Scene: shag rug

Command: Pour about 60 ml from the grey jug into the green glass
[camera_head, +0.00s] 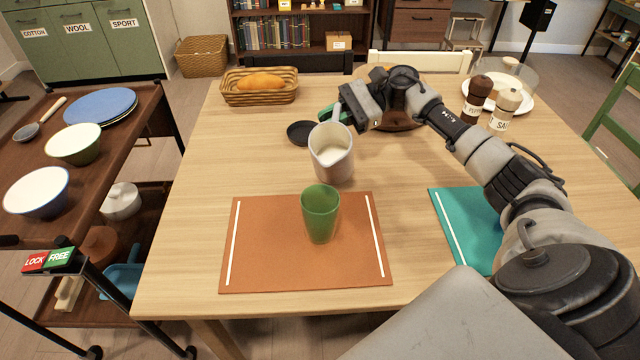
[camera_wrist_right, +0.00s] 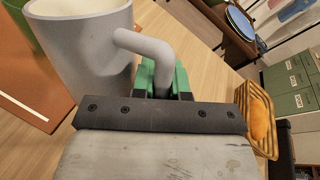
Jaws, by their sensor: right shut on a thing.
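The grey jug (camera_head: 331,155) holds a white liquid and is close to upright, just behind the orange placemat (camera_head: 260,270). I cannot tell whether its base touches the table. My right gripper (camera_head: 346,112) is shut on the jug's handle at its back right. In the right wrist view, the jug (camera_wrist_right: 85,50) and its handle at the green finger pads (camera_wrist_right: 160,78) show close up. The green glass (camera_head: 320,215) stands upright on the placemat, in front of the jug and apart from it. Its inside bottom is hard to see. My left gripper is out of view.
A bread basket (camera_head: 259,88) is at the back left of the table. A black round lid or coaster (camera_head: 301,132) lies left of the jug. Pepper (camera_head: 477,98) and salt (camera_head: 505,110) mills stand at the right. A teal placemat (camera_head: 470,225) lies under my right arm.

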